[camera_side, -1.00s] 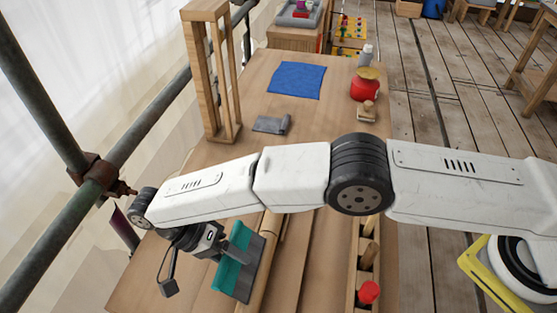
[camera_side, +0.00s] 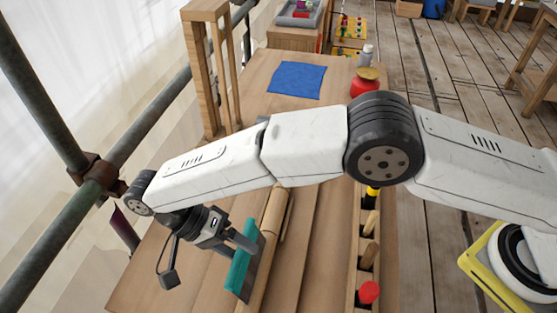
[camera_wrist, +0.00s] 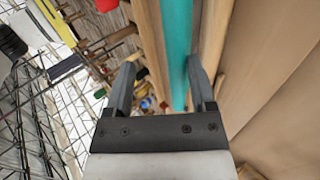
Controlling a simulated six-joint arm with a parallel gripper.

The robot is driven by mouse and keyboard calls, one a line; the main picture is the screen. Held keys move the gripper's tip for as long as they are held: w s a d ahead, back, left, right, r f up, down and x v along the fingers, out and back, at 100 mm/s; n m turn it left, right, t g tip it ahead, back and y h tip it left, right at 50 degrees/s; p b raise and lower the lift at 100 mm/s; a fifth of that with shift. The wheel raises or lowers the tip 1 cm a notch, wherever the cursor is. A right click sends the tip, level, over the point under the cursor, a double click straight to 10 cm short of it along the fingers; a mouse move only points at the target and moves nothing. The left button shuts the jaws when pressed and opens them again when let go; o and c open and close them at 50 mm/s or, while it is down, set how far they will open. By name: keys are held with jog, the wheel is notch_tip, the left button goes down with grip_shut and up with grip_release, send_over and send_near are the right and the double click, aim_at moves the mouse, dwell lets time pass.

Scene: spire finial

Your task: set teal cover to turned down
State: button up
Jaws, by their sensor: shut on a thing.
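The teal cover (camera_side: 241,262) is a narrow flap at the near part of the workbench, beside a rounded wooden strip. In the side view it stands tilted up, with a grey face along its right side. My gripper (camera_side: 248,241) is shut on the teal cover near its upper edge. In the wrist view the teal cover (camera_wrist: 178,45) runs as a strip between the two fingers of my gripper (camera_wrist: 163,82). The cover's lower edge and hinge are not clear in these views.
The rounded wooden strip (camera_side: 272,222) lies right of the cover. A wooden rack with a red-topped tool (camera_side: 368,292) runs along the bench's right edge. Scaffold pipes are at left.

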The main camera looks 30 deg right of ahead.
jog(key=s+d+r, duration=0.8)
jog(key=s, duration=0.1)
jog(key=shift+s, duration=0.2)
dwell(0.7)
jog(key=shift+d+r, duration=0.1)
jog(key=shift+c, duration=0.2)
jog(key=shift+d, duration=0.1)
jog(key=c, duration=0.7)
jog(key=shift+s+d+f+m+g+y, duration=0.25)
jog(key=shift+d+f+m+g+y, duration=0.25)
jog(key=shift+g, duration=0.1)
grip_shut()
jog(key=w+d+f+m+t+y, duration=0.2)
jog(key=d+m+t+y, duration=0.2)
jog(key=m+y, duration=0.6)
jog(key=w+d+f+m+t+y, duration=0.2)
jog(key=m+y, duration=0.9)
jog(key=m, duration=0.7)
jog(key=d+f+t, duration=0.1)
jog(key=d, duration=0.1)
jog(key=shift+w+d+t+y, duration=0.3)
jog(key=shift+w+t, duration=0.1)
